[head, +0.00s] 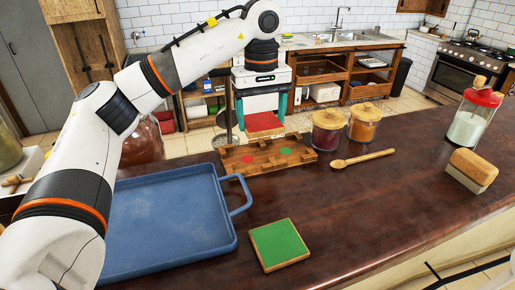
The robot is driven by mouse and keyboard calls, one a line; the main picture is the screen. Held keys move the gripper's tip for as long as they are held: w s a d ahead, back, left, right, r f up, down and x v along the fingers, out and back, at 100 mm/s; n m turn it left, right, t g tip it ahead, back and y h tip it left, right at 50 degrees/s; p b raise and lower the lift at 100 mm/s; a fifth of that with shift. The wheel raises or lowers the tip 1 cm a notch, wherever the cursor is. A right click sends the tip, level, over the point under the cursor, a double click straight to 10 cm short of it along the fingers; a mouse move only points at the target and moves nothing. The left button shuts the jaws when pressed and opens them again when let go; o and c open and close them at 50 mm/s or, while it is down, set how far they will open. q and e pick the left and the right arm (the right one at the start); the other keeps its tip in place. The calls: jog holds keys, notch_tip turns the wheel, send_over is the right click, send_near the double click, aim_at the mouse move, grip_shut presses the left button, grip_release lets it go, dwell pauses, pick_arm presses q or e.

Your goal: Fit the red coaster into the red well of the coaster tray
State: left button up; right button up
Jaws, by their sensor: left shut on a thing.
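The red coaster (264,125), a flat square with a wooden edge, is held between the teal fingers of my left gripper (261,112), which points down. The gripper and coaster appear over the far edge of the wooden coaster tray (236,171); the exact height above it is hard to tell. The tray has a red-marked well (247,159) on the left and a green-marked well (286,151) on the right, both empty. The green coaster (279,245) lies flat on the counter at the front. My right gripper is not in view.
A blue baking tray (170,225) lies left of the green coaster. Two lidded jars (328,133) (365,122) and a wooden spoon (362,159) are right of the coaster tray. A red-lidded jar (473,118) and a wooden-backed block (471,171) stand far right. The counter's middle is clear.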

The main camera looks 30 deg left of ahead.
pick_arm(q)
jog(key=a, duration=0.3)
jog(key=shift+s, duration=0.35)
jog(key=p, duration=0.1)
send_over(247, 160)
notch_tip(247, 160, down, 5)
jog(key=shift+f, duration=0.1)
notch_tip(247, 160, down, 4)
jog(key=shift+r+p, duration=0.1)
jog(key=shift+p, duration=0.7)
jog(key=shift+f, duration=0.25)
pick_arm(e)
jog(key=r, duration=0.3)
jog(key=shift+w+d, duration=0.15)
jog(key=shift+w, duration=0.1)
pick_arm(q)
jog(key=shift+f, duration=0.1)
jog(key=shift+f, duration=0.2)
jog(key=o, duration=1)
jog(key=shift+r, duration=0.15)
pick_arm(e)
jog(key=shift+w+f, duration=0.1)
pick_arm(q)
jog(key=shift+o, duration=0.2)
